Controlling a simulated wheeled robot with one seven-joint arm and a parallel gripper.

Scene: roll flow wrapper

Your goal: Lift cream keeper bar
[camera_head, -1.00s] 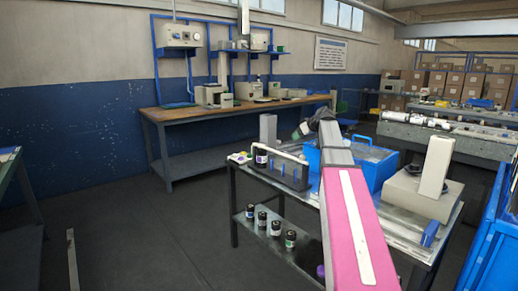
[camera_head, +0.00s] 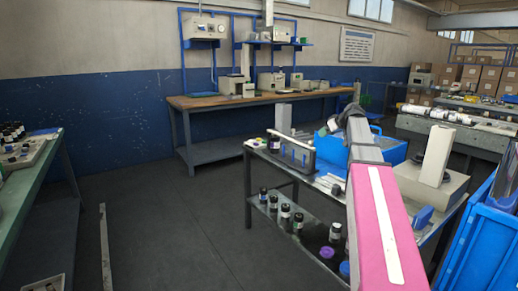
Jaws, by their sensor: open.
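A cream bar (camera_head: 291,140), which looks like the keeper bar, lies along the top of a dark grey rack (camera_head: 297,158) on the near metal table.
A blue crate (camera_head: 393,149) stands behind my arm. A pale device with a post (camera_head: 436,157) stands at the table's right. Dark bottles (camera_head: 285,215) stand on the lower shelf. A blue bin (camera_head: 485,240) is at right, a green bench (camera_head: 45,185) at left.

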